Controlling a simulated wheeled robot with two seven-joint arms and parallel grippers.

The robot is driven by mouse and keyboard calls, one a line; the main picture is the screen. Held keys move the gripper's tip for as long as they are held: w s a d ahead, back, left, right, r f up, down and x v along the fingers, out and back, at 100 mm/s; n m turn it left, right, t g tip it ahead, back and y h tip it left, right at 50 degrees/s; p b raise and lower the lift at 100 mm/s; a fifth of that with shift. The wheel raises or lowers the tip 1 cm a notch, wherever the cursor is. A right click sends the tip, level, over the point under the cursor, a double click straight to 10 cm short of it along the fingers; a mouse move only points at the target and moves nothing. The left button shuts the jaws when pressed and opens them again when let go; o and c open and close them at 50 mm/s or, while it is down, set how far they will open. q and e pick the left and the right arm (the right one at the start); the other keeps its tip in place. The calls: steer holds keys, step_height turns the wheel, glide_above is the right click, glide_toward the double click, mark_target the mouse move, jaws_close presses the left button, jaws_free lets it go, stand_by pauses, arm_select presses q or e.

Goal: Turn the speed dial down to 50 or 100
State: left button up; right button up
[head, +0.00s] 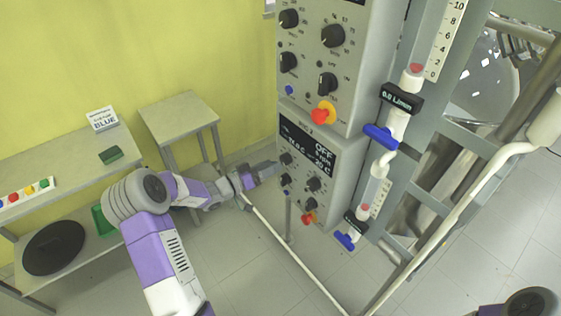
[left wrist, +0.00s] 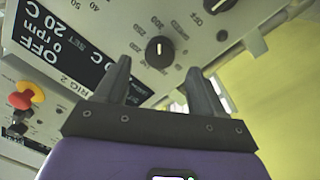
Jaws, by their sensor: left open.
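The lower control box (head: 340,160), marked RIG 2, has a dark display (head: 308,147) reading OFF, 0 rpm and 20 C. It carries several black dials; a left-hand one (head: 286,158) is close to my left gripper (head: 268,170). In the left wrist view, my left gripper (left wrist: 162,72) is open and empty. A black dial (left wrist: 160,52) with a white pointer mark shows between and just beyond its fingertips, ringed by numbers such as 200 and 250. Whether the fingers touch it I cannot tell. My right gripper is out of view.
Pipes with blue valve handles (head: 380,137) stand to the right. A small table (head: 180,115) and a shelf unit (head: 60,165) stand to the left.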

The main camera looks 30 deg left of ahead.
mark_target(282, 161)
arm_select(q)
steer(key=shift+x, duration=2.35)
steer(key=shift+c, duration=0.3)
steer(key=c, duration=1)
